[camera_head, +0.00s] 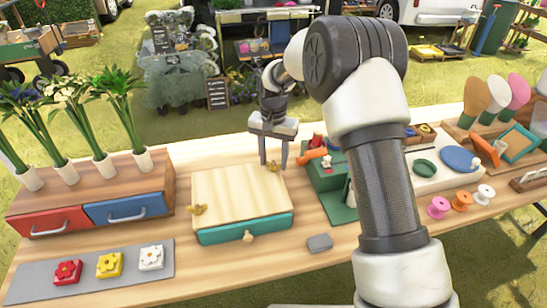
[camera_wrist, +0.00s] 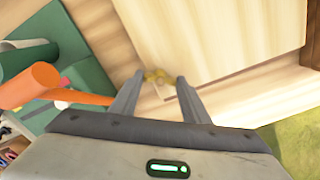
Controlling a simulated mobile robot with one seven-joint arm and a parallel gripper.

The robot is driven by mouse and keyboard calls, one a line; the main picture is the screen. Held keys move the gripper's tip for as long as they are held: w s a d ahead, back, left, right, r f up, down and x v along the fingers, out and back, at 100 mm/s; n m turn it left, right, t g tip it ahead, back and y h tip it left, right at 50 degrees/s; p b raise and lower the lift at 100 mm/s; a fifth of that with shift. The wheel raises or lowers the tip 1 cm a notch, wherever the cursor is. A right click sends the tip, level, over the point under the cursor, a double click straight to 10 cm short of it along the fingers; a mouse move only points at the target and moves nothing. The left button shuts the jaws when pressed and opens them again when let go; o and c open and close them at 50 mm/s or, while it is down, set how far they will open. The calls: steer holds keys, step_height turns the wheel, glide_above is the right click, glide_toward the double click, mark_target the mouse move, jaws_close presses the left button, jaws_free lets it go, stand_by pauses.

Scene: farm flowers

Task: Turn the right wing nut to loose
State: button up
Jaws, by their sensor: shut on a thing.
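The right wing nut (camera_head: 273,166) is small and brass-coloured, at the far right corner of a pale wooden board (camera_head: 235,192). The board lies on a teal box with a wooden knob (camera_head: 248,236). A second brass wing nut (camera_head: 198,209) is at the board's near left corner. My gripper (camera_head: 274,164) points down over the far right corner, its fingers shut on the right wing nut. The wrist view shows this nut (camera_wrist: 158,76) between the fingertips, partly hidden by them. Its exact turn angle is hard to tell.
A chest with red and blue drawers (camera_head: 127,207) stands left. A grey block (camera_head: 319,243) and a mat (camera_head: 205,263) with flower tiles lie in front.

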steer(key=n, duration=0.5)
steer(key=shift+n+p, duration=0.3)
steer(key=shift+p, duration=0.1)
steer(key=n, duration=0.5)
steer(key=shift+p, duration=0.35)
steer(key=n, duration=0.5)
steer(key=shift+p, duration=0.4)
steer(key=n+p, duration=0.1)
steer(key=n, duration=0.4)
steer(key=n+p, duration=0.1)
steer(key=n, duration=0.4)
steer(key=shift+n, duration=0.4)
steer(key=n+p, duration=0.2)
steer(key=n, duration=0.3)
steer(key=n+p, duration=0.1)
steer(key=n, duration=0.5)
steer(key=shift+f+n+p, duration=0.1)
steer(key=shift+n+p, duration=0.6)
steer(key=shift+n, duration=1.8)
